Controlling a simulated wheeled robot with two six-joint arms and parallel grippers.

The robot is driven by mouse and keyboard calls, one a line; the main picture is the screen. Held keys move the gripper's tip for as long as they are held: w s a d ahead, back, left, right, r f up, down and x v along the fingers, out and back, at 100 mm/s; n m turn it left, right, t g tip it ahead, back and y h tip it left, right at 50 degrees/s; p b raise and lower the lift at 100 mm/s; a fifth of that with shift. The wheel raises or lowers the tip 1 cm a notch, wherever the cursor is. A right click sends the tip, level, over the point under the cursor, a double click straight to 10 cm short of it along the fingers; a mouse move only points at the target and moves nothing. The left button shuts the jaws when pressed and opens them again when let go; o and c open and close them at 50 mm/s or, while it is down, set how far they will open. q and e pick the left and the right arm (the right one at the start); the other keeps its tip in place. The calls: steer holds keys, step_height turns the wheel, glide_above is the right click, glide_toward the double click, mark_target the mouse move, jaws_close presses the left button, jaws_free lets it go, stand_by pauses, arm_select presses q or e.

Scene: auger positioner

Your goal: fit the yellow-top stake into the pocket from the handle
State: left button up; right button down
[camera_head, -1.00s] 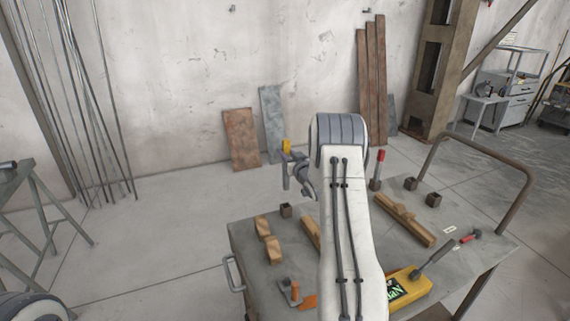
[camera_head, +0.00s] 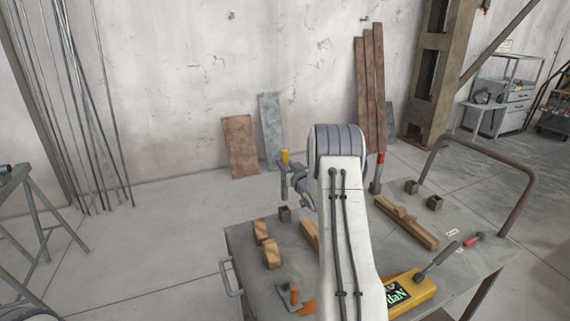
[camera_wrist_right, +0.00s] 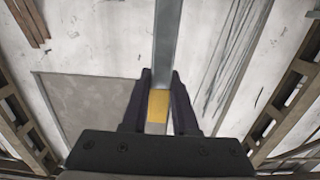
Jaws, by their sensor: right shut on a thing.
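My right gripper (camera_head: 287,172) is shut on the yellow-top stake (camera_head: 285,157), which it holds upright at the cart's far left corner. The stake's yellow top also shows between the fingers of my right gripper (camera_wrist_right: 158,100) in the wrist view. A small dark square pocket (camera_head: 285,214) stands on the cart, just below the stake in the head view. The stake's lower end looks close to the pocket, but I cannot tell whether it is over it. Two other pockets, one nearer the handle (camera_head: 435,202) and one farther (camera_head: 411,187), look empty. My left gripper is out of view.
A red-top stake (camera_head: 379,172) stands upright on the far side of the cart (camera_head: 350,225). Wooden blocks (camera_head: 272,252), a notched wooden bar (camera_head: 407,222) and a yellow device (camera_head: 411,291) lie on top. A bent tube handle (camera_head: 521,190) rises at right; a small handle (camera_head: 229,279) is at left.

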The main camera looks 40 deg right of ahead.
mark_target(286, 187)
steer(key=shift+f+b, duration=1)
steer(key=shift+f, duration=0.55)
steer(key=shift+b, duration=0.5)
stand_by(0.5)
steer(key=shift+f+b, duration=2.6)
steer(key=shift+f, duration=0.45)
steer(key=c, duration=0.6)
jaws_free()
steer(key=v, duration=1)
steer(key=shift+s, duration=0.3)
